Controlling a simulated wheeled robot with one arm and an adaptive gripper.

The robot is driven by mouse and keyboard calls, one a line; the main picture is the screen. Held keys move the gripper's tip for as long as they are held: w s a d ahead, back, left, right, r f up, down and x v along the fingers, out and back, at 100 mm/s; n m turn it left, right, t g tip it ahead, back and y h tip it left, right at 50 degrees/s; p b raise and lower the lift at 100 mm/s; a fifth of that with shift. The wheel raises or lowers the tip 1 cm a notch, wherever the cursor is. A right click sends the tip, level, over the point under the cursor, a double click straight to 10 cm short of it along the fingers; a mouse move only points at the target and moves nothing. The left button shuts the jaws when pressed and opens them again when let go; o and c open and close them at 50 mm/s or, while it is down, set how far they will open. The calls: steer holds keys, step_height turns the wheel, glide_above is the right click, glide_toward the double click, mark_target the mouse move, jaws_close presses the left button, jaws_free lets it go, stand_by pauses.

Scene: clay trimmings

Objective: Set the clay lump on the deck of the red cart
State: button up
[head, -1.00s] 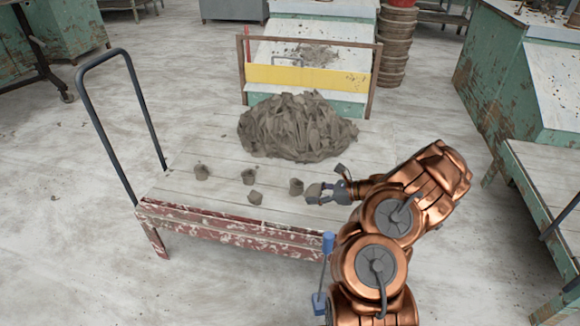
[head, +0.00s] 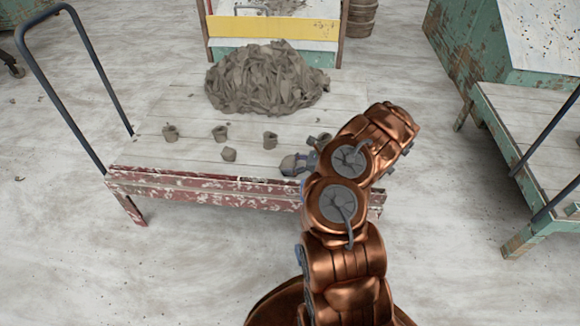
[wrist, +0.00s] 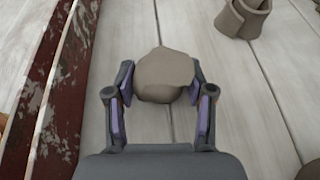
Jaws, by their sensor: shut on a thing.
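The clay lump (wrist: 165,75) is a rounded grey-brown piece between the purple finger pads of my gripper (wrist: 160,100) in the wrist view. My gripper (head: 297,163) is shut on it. In the head view the lump (head: 288,165) shows at the gripper's tip, over the front right part of the deck. The red cart (head: 200,188) has a chipped red front edge and a pale plank deck (head: 190,110). In the wrist view the deck planks lie under the lump; I cannot tell whether it touches them.
A large heap of clay trimmings (head: 266,80) covers the back of the deck. Several small clay pieces, such as a hollow one (head: 270,140), stand left of my gripper. The cart's dark handle (head: 70,75) rises at the left. Another table (head: 530,130) stands right.

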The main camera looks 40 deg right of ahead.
steer(key=shift+f, duration=0.1)
steer(key=o, duration=1.3)
